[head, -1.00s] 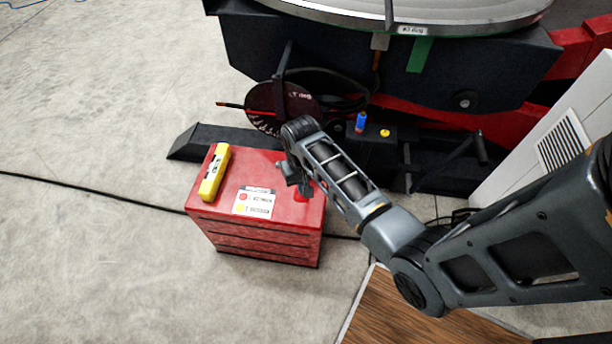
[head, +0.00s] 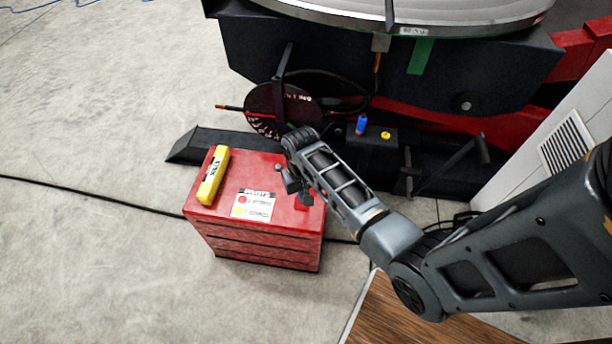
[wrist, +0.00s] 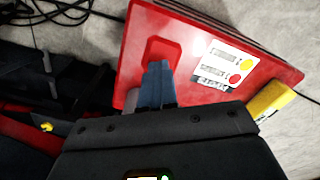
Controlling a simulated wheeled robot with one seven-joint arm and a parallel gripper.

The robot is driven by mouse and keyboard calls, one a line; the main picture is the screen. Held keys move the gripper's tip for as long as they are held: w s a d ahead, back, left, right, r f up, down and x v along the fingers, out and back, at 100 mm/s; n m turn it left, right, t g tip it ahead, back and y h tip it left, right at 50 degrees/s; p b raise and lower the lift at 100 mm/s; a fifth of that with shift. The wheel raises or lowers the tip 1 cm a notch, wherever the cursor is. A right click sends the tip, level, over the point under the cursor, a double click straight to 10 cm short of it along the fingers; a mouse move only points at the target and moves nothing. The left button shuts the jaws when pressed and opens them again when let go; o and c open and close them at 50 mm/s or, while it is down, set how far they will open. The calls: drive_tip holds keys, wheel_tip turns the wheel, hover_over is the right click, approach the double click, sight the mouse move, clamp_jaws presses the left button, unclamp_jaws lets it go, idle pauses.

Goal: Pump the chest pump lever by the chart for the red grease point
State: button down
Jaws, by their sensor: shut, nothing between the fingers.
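The red chest (head: 262,248) stands on the floor, with a chart (head: 254,205) on top bearing a red and a yellow dot. The chart also shows in the wrist view (wrist: 222,65). A raised red piece (wrist: 168,50) sits on the chest top beside the chart. My gripper (wrist: 157,68) is shut and empty, its fingertips at that red piece; I cannot tell whether they touch it. In the head view my gripper (head: 296,186) is over the chest's right end, partly behind my arm. I cannot clearly make out the pump lever.
A yellow device (head: 213,175) lies on the chest's left side. Behind are a dark red disc (head: 270,112), a blue cap (head: 361,125) and a yellow cap (head: 385,135) on the dark base. A white cabinet (head: 540,135) stands right. Floor at left is mostly clear.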

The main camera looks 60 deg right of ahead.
wheel_tip(320, 180, up, 14)
drive_tip(key=p, duration=0.7)
idle(0.4)
idle(0.6)
